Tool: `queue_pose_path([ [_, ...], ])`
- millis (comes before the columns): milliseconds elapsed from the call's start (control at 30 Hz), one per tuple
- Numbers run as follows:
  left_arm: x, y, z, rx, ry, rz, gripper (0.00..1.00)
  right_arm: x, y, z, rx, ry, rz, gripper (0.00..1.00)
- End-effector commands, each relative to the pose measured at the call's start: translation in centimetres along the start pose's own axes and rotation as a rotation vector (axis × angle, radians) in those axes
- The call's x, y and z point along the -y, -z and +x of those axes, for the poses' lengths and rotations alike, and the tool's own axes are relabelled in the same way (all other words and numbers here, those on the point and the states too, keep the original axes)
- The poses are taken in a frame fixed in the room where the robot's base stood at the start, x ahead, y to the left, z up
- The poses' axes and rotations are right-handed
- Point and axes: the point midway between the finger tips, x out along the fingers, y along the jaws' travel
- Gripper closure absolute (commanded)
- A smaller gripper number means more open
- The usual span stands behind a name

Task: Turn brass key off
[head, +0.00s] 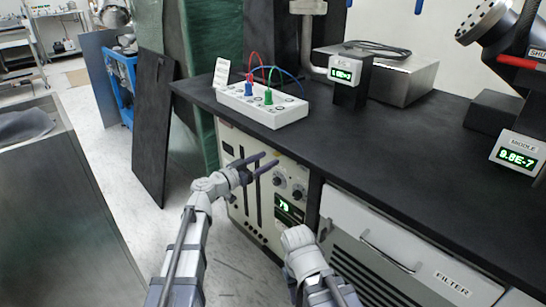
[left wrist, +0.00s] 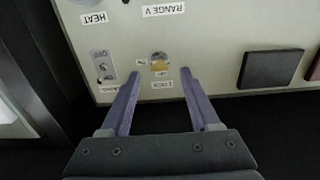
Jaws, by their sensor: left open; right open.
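The brass key (left wrist: 159,64) sits in a round lock on the pale panel (left wrist: 215,45) in the left wrist view. Small labels surround it, too small to read surely. My left gripper (head: 268,160) is open in front of the cabinet panel (head: 240,195) in the head view. In the left wrist view its two fingers (left wrist: 158,72) point at the panel, one on each side of the key, with gaps between. I cannot pick out the key in the head view. My right gripper (head: 298,240) is low before the cabinet, its fingers not clearly visible.
A toggle switch (left wrist: 104,68) marked OFF is left of the key. Knobs (head: 298,193) and a green display (head: 289,207) are on the same cabinet. A white box with cables (head: 262,106) stands on the black worktop (head: 400,150). A filter drawer (head: 400,245) is at right.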

Motion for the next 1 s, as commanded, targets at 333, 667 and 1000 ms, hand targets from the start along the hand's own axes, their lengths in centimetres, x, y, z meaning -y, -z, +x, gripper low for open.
queue_pose_path([
  [333,0.0,0.0,3.4,0.001,-0.001,0.000,0.38,0.0,0.0,0.0,0.000,0.000,0.000,0.50],
  [667,-0.1,0.0,3.5,0.001,-0.001,0.000,0.41,0.0,0.0,0.0,0.000,0.000,0.000,0.50],
  [1000,0.0,0.0,3.5,0.001,-0.001,0.000,0.79,0.0,0.0,0.0,0.000,0.000,0.000,0.50],
])
